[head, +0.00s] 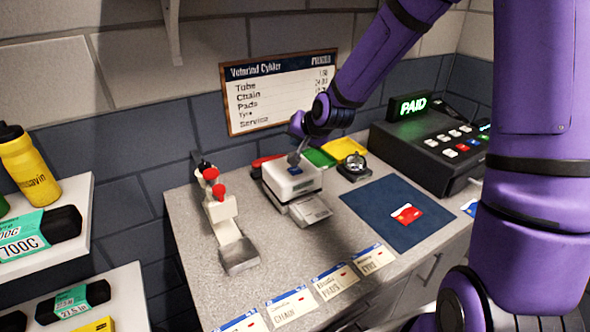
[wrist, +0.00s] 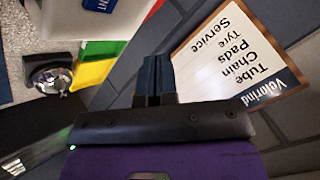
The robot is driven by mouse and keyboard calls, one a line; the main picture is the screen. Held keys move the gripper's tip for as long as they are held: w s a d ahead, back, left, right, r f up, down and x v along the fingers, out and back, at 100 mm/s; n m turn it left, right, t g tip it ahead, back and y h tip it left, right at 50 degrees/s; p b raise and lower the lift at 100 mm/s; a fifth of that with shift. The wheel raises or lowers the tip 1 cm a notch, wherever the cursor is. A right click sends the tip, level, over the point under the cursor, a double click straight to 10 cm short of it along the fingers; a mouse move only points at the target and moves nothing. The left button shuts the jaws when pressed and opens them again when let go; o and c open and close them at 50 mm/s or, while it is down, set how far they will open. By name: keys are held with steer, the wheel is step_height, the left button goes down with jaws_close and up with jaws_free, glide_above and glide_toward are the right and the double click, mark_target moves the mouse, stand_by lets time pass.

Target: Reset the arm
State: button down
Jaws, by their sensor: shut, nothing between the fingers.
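My gripper (wrist: 153,82) is shut and empty in the wrist view, its two dark fingers together in front of the brick wall. In the head view my purple arm reaches across from the right, and its end hangs over the white box with a blue top label (head: 294,178) on the bench. The gripper (head: 294,160) is small there, close above that box; I cannot tell whether it touches it. The box's corner also shows at the top left of the wrist view (wrist: 85,18).
A price board (head: 280,92) hangs on the wall behind. A black register with a lit PAID sign (head: 410,106) stands right. A blue mat (head: 372,221) bears a red-and-white card (head: 407,213). A white dispenser with red knobs (head: 221,210) stands left. Several labelled cards line the front edge.

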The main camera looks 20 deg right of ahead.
steer(key=s+d+r+n+g+h, duration=0.2)
steer(key=s+d+r+n+h, duration=0.15)
steer(key=s+r, duration=1.2)
steer(key=s+d+r+n, duration=0.1)
steer(key=s+r, duration=0.1)
steer(key=s, duration=0.7)
steer(key=s+d+r+n+g, duration=0.1)
steer(key=s+r, duration=0.1)
steer(key=s, duration=0.8)
steer(key=shift+s+d+g+y, duration=0.25)
steer(key=shift+d+g+y, duration=0.05)
steer(key=shift+d+y, duration=0.15)
steer(key=shift+r, duration=0.1)
stand_by(2.4)
